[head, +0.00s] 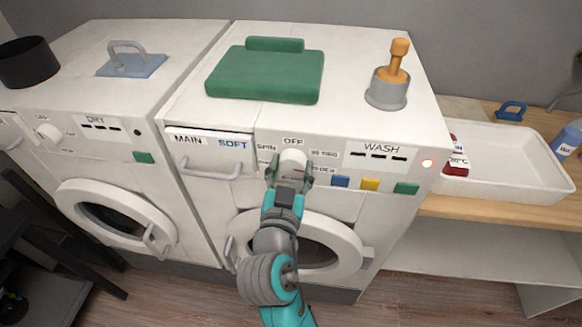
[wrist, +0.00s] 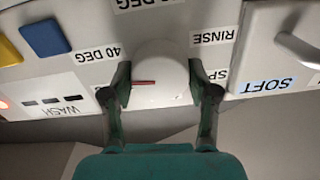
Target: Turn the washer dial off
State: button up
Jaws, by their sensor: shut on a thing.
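The washer dial (head: 292,160) is a round white knob on the right-hand machine's panel, just below the OFF label (head: 293,141). In the wrist view, which is upside down, the dial (wrist: 160,75) has a red pointer line toward picture left, near the 40 DEG label (wrist: 95,55). It does not point to the OFF side. The label nearest the left finger is partly hidden. My gripper (head: 290,176) is shut on the dial, and the wrist view shows one finger of my gripper (wrist: 160,88) on each side of it. The WASH lamp (head: 427,163) glows pinkish red.
Blue (head: 340,181), yellow (head: 370,185) and green (head: 406,188) buttons sit right of the dial. The detergent drawer (head: 210,168) is left. The round door (head: 345,245) is below.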

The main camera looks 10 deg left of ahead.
jog(key=n, duration=0.5)
jog(key=shift+n, duration=0.3)
jog(key=n, duration=0.4)
jog(key=shift+f+n, duration=0.1)
jog(key=shift+n, duration=0.2)
jog(key=n, duration=0.4)
jog(key=shift+n, duration=2.5)
jog(key=o, duration=1.2)
jog(key=shift+c, duration=0.2)
